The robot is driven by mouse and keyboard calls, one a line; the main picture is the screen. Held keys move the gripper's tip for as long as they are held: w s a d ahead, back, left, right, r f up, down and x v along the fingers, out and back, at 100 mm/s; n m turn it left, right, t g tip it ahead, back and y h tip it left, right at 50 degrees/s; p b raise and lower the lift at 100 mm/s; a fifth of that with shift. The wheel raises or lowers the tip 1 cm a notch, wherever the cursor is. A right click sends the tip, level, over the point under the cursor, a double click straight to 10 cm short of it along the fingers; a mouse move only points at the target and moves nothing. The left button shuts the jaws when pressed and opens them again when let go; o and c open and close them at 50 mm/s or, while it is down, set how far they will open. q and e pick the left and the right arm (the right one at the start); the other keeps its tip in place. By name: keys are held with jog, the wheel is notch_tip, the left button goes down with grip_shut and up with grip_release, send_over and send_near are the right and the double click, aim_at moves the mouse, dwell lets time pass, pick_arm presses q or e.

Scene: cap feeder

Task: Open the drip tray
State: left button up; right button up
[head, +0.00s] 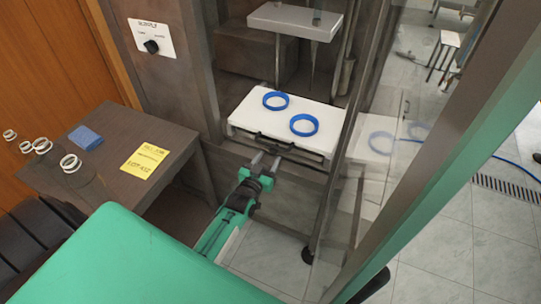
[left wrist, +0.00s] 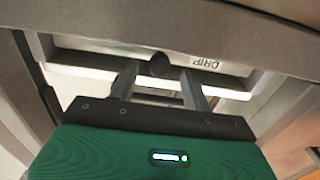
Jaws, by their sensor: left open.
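A white tray (head: 253,123) sits inside the steel machine frame, with a dark bar handle (head: 285,146) along its front edge. Two blue rings (head: 304,125) lie on top of it. In the left wrist view a pale front strip carries a label reading DRIP (left wrist: 204,62), with a dark round knob (left wrist: 159,64) beside it. My left gripper (head: 267,161) is open and just in front of the tray's handle. In the left wrist view its two fingers (left wrist: 160,80) point toward the strip, one on either side of the knob. I cannot tell whether they touch anything. My right gripper is not seen.
A brown side table (head: 115,175) at left holds a yellow note (head: 145,161), a blue sponge-like block (head: 85,138) and several white rings. A steel post and clear door panel (head: 375,150) stand right of the tray.

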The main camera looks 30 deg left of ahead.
pick_arm(q)
jog(key=shift+w, duration=1.1)
grip_shut()
jog(key=shift+s, duration=0.15)
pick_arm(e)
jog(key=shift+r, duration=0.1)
